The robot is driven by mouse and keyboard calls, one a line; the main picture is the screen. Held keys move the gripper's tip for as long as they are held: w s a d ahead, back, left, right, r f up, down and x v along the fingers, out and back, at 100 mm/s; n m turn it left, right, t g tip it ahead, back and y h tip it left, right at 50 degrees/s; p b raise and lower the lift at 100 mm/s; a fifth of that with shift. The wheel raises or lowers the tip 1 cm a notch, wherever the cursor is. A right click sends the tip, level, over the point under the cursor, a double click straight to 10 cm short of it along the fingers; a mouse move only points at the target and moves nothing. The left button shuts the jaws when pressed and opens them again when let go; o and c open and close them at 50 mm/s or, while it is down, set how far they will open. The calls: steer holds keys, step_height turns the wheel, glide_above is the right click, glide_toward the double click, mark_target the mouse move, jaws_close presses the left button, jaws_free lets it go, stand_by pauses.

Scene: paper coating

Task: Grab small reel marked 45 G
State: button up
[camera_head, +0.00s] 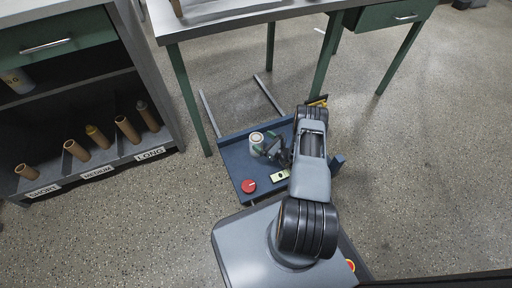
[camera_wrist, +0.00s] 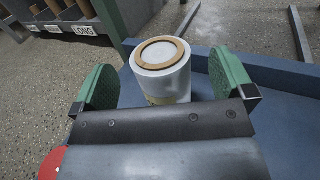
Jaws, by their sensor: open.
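A small white reel (camera_head: 257,139) with a brown core ring stands upright on a blue tray (camera_head: 232,168). In the wrist view the reel (camera_wrist: 163,72) stands just ahead, between the two green fingers of my gripper (camera_wrist: 168,88). My gripper also shows in the head view (camera_head: 270,148), beside the reel. It is open, and the fingers appear apart from the reel, with a gap on both sides. A tan label patch shows low on the reel, but its marking cannot be read. The reel's lower front is hidden behind my gripper's body.
A red round object (camera_head: 249,186) and a small level-like item (camera_head: 281,175) lie on the tray. A green-legged table (camera_head: 240,18) stands behind. A shelf at left holds several brown tubes (camera_head: 76,150) above SHORT, MEDIUM and LONG labels. Floor at right is clear.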

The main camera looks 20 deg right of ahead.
mark_target(257, 138)
steer(key=x, duration=0.1)
steer(key=b+x, duration=0.1)
steer(key=x, duration=0.1)
steer(key=shift+w+a+f+b, duration=0.2)
steer(key=shift+f+b, duration=0.1)
steer(key=shift+w+a+r, duration=0.15)
steer(key=shift+w, duration=0.3)
steer(key=shift+c, duration=0.2)
steer(key=c, duration=1.2)
steer(key=shift+c, duration=0.4)
steer(key=shift+r, duration=0.1)
